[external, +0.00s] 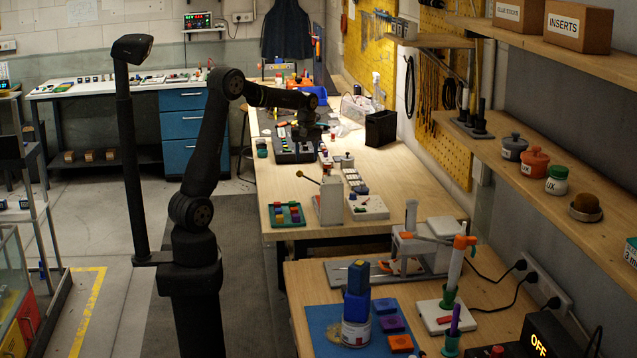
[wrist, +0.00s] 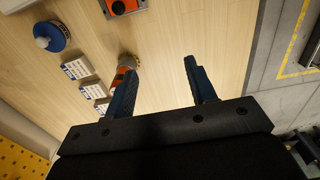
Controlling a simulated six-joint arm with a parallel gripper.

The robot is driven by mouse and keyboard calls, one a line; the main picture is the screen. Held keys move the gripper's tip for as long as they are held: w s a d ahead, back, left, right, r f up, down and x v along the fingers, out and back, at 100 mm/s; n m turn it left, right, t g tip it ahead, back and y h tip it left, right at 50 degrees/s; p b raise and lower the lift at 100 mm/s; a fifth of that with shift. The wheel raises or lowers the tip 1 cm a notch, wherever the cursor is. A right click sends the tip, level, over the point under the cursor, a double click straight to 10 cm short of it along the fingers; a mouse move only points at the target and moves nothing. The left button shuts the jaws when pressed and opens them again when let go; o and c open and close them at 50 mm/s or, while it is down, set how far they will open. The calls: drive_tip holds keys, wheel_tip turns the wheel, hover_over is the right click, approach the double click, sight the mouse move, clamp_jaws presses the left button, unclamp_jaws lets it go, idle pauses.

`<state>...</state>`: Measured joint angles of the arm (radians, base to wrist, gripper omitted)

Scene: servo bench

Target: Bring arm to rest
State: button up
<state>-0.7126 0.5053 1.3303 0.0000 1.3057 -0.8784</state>
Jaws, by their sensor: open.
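My arm reaches over the far wooden bench (external: 400,165) in the external view. My gripper (external: 308,134) is over that bench, near a dark tray (external: 288,156), and its fingers are too small to make out there. In the wrist view my gripper (wrist: 160,70) is open, its two dark blue fingers apart with bare wood between them. An orange and grey piece (wrist: 128,62) shows at the left fingertip. I cannot tell whether they touch.
In the wrist view, white labelled blocks (wrist: 76,69), a blue round knob (wrist: 52,36) and an orange-topped dark box (wrist: 122,6) lie on the bench. The bench edge and grey floor (wrist: 285,75) are at right. A black bin (external: 381,129) stands right of my gripper.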

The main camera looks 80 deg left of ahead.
drive_tip(key=shift+m, duration=0.3)
drive_tip(key=s+a+f, duration=0.3)
drive_tip(key=a, duration=0.1)
drive_tip(key=s+a+f, duration=0.3)
drive_tip(key=a, duration=0.1)
drive_tip(key=s+a+f, duration=0.3)
drive_tip(key=a, duration=0.1)
drive_tip(key=shift+s+a+f, duration=0.15)
drive_tip(key=shift+s+a, duration=0.1)
drive_tip(key=shift+a, duration=0.1)
drive_tip(key=shift+f, duration=0.85)
